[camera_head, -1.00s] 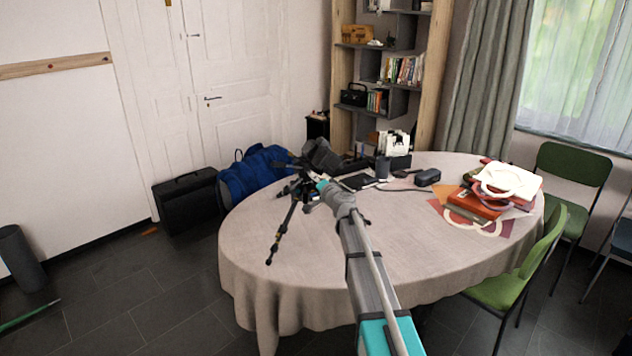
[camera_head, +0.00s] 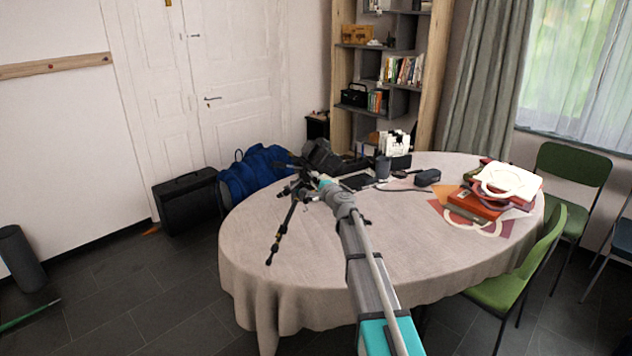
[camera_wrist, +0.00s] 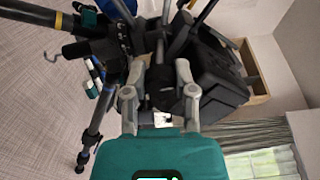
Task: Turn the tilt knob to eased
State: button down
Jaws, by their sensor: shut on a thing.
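The black tripod (camera_head: 288,214) stands on the round table (camera_head: 400,255), near its left edge. A dark boxy device (camera_head: 322,155) sits on its head; it also shows in the wrist view (camera_wrist: 215,80). My gripper (camera_wrist: 160,72) is at the tripod head, with its two grey fingers on either side of a dark round part that looks like the tilt knob (camera_wrist: 162,92). The fingers are shut on it. Any markings on the knob cannot be read. In the head view my gripper (camera_head: 321,181) is small and partly merges with the tripod.
A dark cup (camera_head: 383,168) and a small dark case (camera_head: 427,177) with a cable lie behind and right of the gripper. Books (camera_head: 472,206) are stacked at the table's right. A blue bag (camera_head: 255,172) is behind the tripod. The table's front is clear.

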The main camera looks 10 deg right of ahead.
dwell(0.4)
jog(key=shift+c, duration=2)
grip_release()
jog(key=shift+n, duration=0.4)
jog(key=n, duration=0.9)
jog(key=shift+n, duration=0.3)
jog(key=n, duration=0.5)
jog(key=shift+f+n, duration=0.1)
jog(key=shift+n, duration=0.2)
jog(key=n, duration=0.4)
jog(key=shift+s+d+n, duration=0.1)
jog(key=shift+s+n, duration=0.05)
jog(key=shift+n, duration=0.25)
jog(key=v, duration=1.3)
jog(key=shift+s, duration=0.25)
